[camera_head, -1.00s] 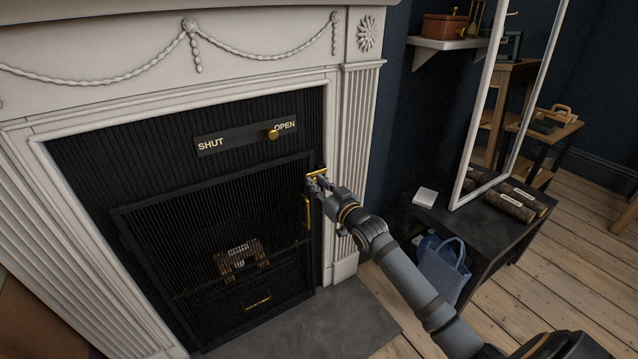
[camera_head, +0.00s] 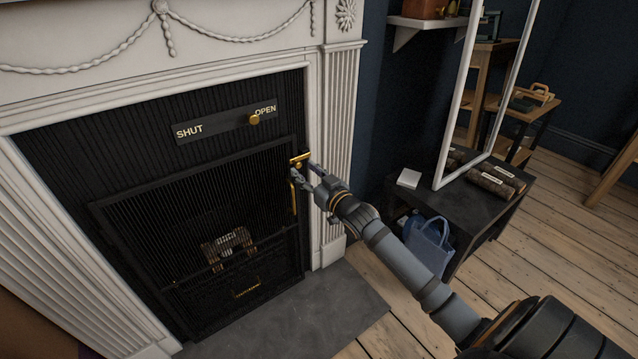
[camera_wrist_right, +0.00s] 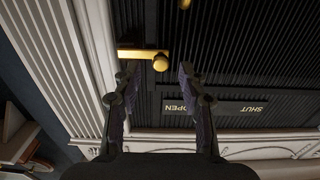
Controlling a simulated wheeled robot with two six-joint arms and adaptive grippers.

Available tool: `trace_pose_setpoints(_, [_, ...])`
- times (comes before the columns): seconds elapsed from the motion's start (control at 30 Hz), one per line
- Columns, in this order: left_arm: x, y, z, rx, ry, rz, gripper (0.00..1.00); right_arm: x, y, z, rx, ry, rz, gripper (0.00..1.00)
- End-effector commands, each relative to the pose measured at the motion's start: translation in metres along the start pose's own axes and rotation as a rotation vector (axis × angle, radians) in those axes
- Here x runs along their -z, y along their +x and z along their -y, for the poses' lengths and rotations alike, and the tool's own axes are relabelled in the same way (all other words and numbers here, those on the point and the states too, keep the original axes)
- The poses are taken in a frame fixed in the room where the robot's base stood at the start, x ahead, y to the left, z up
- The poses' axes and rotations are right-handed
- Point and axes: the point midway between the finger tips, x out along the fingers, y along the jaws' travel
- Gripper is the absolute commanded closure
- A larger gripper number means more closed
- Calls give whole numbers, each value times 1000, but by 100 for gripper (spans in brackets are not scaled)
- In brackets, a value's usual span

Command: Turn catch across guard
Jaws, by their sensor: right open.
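The brass catch (camera_head: 301,157) lies roughly level at the upper right corner of the black barred guard (camera_head: 200,230). In the right wrist view the catch (camera_wrist_right: 136,53) is a flat brass bar with a round knob at its right end. My right gripper (camera_head: 303,172) is just in front of and below the catch. Its open fingers (camera_wrist_right: 158,75) stand on either side of the knob's line in the wrist view. Contact cannot be told. The guard's upright brass handle (camera_head: 293,193) is just below. My left gripper is not in view.
A slider plate (camera_head: 226,122) marked SHUT and OPEN sits above the guard, its brass knob (camera_head: 254,119) near OPEN. The white fluted surround (camera_head: 338,140) stands close right of the catch. A dark low table (camera_head: 470,200) with a mirror stands further right.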

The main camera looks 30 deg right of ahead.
Motion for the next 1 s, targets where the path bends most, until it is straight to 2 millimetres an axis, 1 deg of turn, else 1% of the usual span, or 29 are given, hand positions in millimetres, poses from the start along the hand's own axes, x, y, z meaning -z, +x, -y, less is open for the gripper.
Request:
trace_pose_setpoints(0.03, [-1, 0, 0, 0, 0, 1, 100, -1, -9, 0, 3, -8, 4, 58])
trace_pose_setpoints(0.2, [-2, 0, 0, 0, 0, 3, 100, -1, -33, 1, 3, -11, 4, 58])
trace_pose_setpoints(0.5, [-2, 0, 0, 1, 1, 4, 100, -3, -66, -1, -1, -15, 10, 58])
trace_pose_setpoints(0.63, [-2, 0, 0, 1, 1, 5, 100, -1, -78, 2, 8, -10, 3, 58])
trace_pose_setpoints(0.8, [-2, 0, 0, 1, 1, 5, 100, -3, -93, -2, -4, -16, 14, 58])
trace_pose_setpoints(1.0, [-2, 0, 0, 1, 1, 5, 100, -1, -100, 1, 2, -5, 3, 58])
